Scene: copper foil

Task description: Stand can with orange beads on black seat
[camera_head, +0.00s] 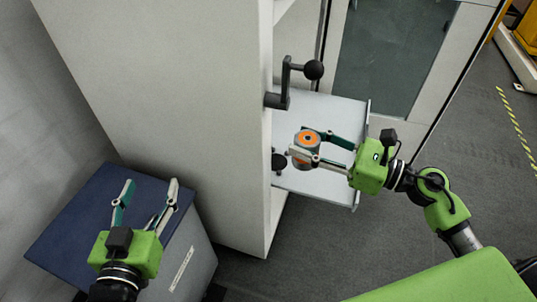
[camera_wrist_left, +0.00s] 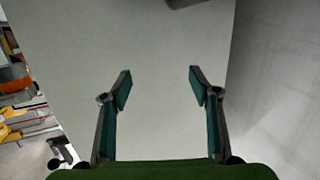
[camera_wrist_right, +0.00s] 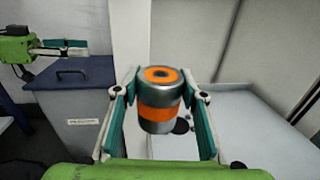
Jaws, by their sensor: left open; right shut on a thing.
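The can with orange beads (camera_head: 307,151) is a grey metal cylinder with an orange ring on top and an orange band around its side. My right gripper (camera_head: 304,143) is shut on it, one finger on each side, and holds it roughly upright over the pale pull-out tray; it also shows in the right wrist view (camera_wrist_right: 160,116). The black seat (camera_head: 278,162) is a small dark round piece on the tray, just left of the can and partly hidden; it shows behind the can in the right wrist view (camera_wrist_right: 182,126). My left gripper (camera_head: 151,183) is open and empty.
The pale tray (camera_head: 330,186) sticks out of a tall light-grey cabinet (camera_head: 170,90). A black crank with a ball knob (camera_head: 313,70) juts out above the tray. A blue-topped box (camera_head: 75,220) stands below my left gripper. Floor right of the tray is open.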

